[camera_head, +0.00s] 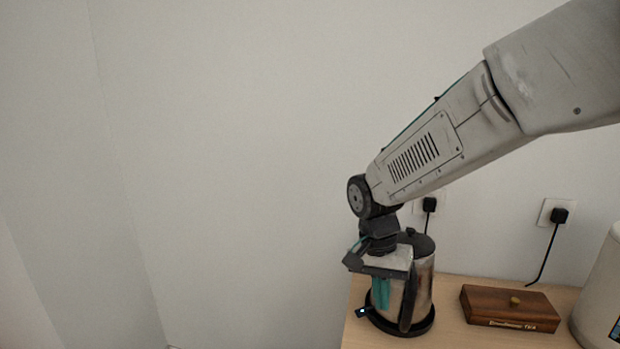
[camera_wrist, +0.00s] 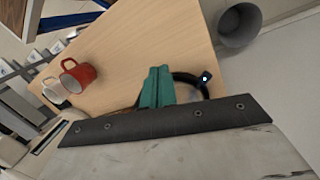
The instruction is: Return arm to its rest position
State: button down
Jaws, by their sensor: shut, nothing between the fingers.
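My arm reaches in from the upper right in the head view, with my gripper (camera_head: 380,294) pointing down in front of the kettle. Its teal fingers are together with nothing between them, and they also show shut in the wrist view (camera_wrist: 157,84). A metal kettle (camera_head: 424,278) with a dark lid and handle stands upright on a round black base (camera_head: 419,329) with a small blue light. My gripper partly hides the kettle. I cannot tell whether the fingers touch it. In the wrist view part of the black base (camera_wrist: 187,78) shows beside the fingers.
A wooden box (camera_head: 510,307) lies right of the kettle on the wooden counter (camera_head: 456,335). A white appliance (camera_head: 602,292) stands at the right edge. Two plugged sockets are on the wall. The wrist view shows a red mug (camera_wrist: 79,76), a white mug (camera_wrist: 53,91) and a grey bin (camera_wrist: 239,27).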

jog(key=s+d+r+n+t, duration=0.1)
jog(key=s+d+r+n, duration=0.1)
jog(key=s, duration=0.5)
jog(key=s+d+r+n+t+y, duration=0.1)
jog(key=s+d+r+n, duration=0.1)
jog(key=s+d+r, duration=0.3)
jog(key=s+d+r+n+t, duration=0.1)
jog(key=s+d+r, duration=0.3)
jog(key=s, duration=0.6)
jog(key=shift+d+n, duration=0.4)
jog(key=shift+d, duration=0.4)
dwell(5.0)
